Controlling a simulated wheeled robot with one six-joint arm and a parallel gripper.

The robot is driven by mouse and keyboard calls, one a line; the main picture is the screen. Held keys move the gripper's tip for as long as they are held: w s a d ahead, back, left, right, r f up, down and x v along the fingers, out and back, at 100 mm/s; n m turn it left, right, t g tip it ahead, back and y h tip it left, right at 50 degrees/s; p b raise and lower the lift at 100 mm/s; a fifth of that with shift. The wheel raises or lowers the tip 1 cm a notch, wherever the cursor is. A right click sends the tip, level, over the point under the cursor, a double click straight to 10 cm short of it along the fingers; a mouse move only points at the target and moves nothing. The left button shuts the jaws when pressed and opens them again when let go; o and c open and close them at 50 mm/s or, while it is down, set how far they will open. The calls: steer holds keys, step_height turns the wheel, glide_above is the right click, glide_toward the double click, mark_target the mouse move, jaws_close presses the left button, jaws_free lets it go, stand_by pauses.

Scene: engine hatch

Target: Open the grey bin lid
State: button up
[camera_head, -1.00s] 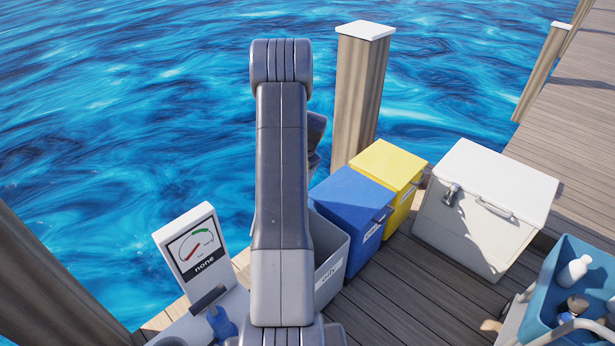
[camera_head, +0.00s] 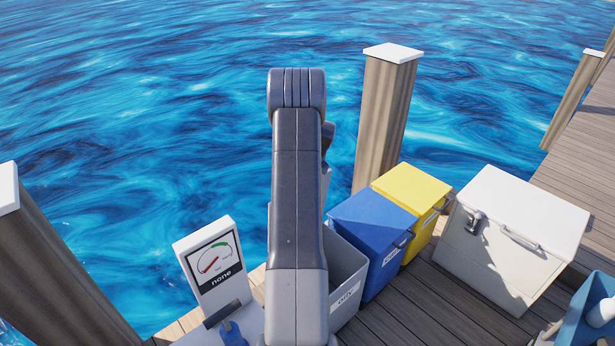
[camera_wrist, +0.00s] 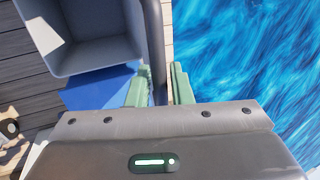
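The grey bin (camera_head: 346,291) stands left of the blue bin in the head view, partly behind my arm. Its top is uncovered and its inside shows. In the wrist view the grey bin (camera_wrist: 88,38) is at the upper left, also open. A dark grey strip (camera_wrist: 155,45), seemingly the raised lid seen edge-on, runs along the bin's right side and down between my fingers. My gripper (camera_wrist: 160,88) has green fingers standing apart on either side of this strip, with a gap on the right. My arm hides the gripper in the head view.
A blue bin (camera_head: 368,224), a yellow bin (camera_head: 412,190) and a white cooler (camera_head: 520,220) stand to the right. A gauge panel reading "none" (camera_head: 212,267) is at the left. A post (camera_head: 386,125) rises behind the bins, with water beyond.

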steer(key=shift+o, duration=0.7)
steer(key=shift+r, duration=0.2)
steer(key=b+v, duration=0.2)
steer(key=v, duration=1.1)
steer(key=shift+r, duration=0.2)
steer(key=shift+f, duration=0.15)
steer(key=p+x, duration=0.2)
steer(key=x, duration=1.1)
steer(key=shift+f, duration=0.25)
